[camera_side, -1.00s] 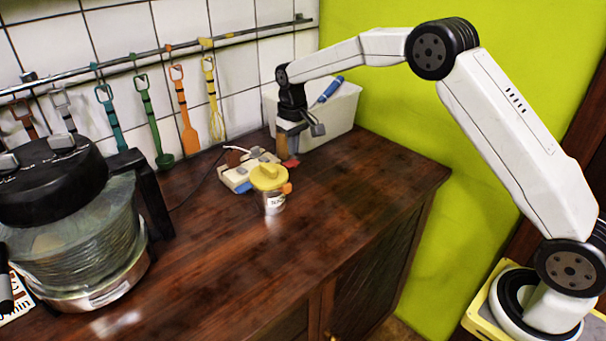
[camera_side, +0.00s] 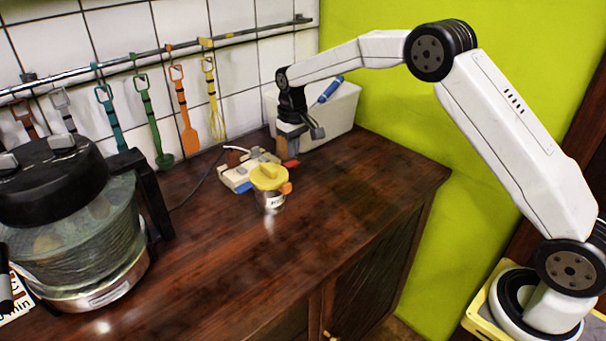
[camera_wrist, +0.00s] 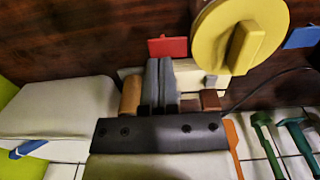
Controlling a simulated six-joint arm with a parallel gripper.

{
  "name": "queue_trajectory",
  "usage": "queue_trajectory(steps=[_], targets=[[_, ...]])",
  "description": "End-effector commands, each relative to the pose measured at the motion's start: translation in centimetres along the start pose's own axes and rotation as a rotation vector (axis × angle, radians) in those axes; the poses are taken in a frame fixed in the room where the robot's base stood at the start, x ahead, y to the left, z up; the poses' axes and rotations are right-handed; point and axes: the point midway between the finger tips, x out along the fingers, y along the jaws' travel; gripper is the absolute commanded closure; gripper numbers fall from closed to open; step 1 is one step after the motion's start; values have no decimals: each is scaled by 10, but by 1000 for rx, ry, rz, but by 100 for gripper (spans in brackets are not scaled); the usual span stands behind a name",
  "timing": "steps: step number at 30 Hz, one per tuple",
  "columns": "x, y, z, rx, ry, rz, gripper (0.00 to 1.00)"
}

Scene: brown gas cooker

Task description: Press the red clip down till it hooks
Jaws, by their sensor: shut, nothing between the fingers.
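The red clip (camera_side: 291,163) sticks out at the right end of a cream block (camera_side: 236,176) on the wooden counter. In the wrist view the red clip (camera_wrist: 168,47) is a flat plate just beyond my fingertips. My gripper (camera_wrist: 161,66) is shut and empty, with its fingers together over the cream block (camera_wrist: 216,77). In the side view my gripper (camera_side: 291,152) points down at the block's far right end, close to the red clip. Whether the fingers touch the clip or block I cannot tell. The clip's hooking end is hidden.
A jar with a yellow lid (camera_side: 269,177) stands right in front of the block. The right counter is clear.

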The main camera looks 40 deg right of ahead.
Motion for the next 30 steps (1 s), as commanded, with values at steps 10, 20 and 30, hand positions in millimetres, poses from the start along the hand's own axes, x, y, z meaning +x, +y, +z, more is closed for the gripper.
queue_trajectory(steps=[10,20,30], targets=[[8,0,0,0,-1,0,100],[15,0,0,0,-1,0,100],[22,0,0,0,-2,0,100]])
